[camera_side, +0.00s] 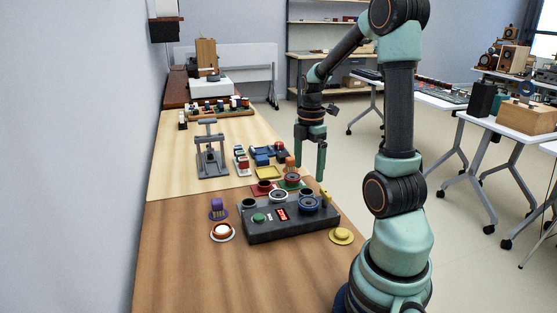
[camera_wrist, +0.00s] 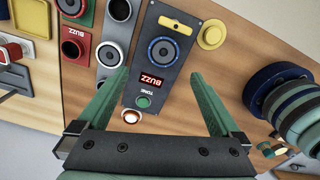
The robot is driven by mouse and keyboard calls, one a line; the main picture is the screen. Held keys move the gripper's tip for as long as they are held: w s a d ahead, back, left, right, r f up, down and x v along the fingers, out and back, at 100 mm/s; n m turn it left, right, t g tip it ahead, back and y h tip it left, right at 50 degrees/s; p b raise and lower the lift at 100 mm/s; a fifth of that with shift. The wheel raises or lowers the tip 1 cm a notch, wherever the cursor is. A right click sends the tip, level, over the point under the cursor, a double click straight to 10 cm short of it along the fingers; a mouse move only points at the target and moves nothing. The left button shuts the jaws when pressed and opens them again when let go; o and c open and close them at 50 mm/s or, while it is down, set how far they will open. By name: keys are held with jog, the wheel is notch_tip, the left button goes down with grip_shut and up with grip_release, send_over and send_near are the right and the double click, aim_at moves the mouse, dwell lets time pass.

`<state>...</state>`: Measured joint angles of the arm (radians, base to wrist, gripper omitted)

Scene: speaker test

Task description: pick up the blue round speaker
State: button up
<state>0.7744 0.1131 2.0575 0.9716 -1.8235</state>
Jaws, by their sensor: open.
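A blue-ringed round speaker (camera_side: 309,203) sits at the right end of the dark test box (camera_side: 300,228) in the side view. In the wrist view a round speaker with a blue ring (camera_wrist: 162,50) shows on the grey panel, just beyond and between my fingertips. My gripper (camera_side: 311,165) hangs above the far right side of the box, fingers pointing down, open and empty. In the wrist view its two fingers (camera_wrist: 160,73) stand apart, one on each side of the box, touching nothing visible.
A yellow disc (camera_side: 342,236) lies right of the box. A white-and-orange disc (camera_side: 222,232) and a purple part (camera_side: 218,208) lie to its left. Several coloured parts and a grey stand (camera_side: 211,155) are behind. The wooden table (camera_side: 215,280) is clear in front.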

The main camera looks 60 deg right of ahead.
send_over(309, 202)
jog(key=f, duration=0.4)
jog(key=shift+w+f, duration=0.35)
jog(key=shift+w, duration=0.05)
jog(key=shift+s+d+f, duration=0.1)
jog(key=shift+s+f, duration=0.1)
jog(key=shift+f, duration=1.15)
jog(key=shift+s+f, duration=0.15)
jog(key=shift+f, duration=1.2)
jog(key=c, duration=1.4)
jog(key=shift+o, duration=0.2)
jog(key=shift+r, duration=0.15)
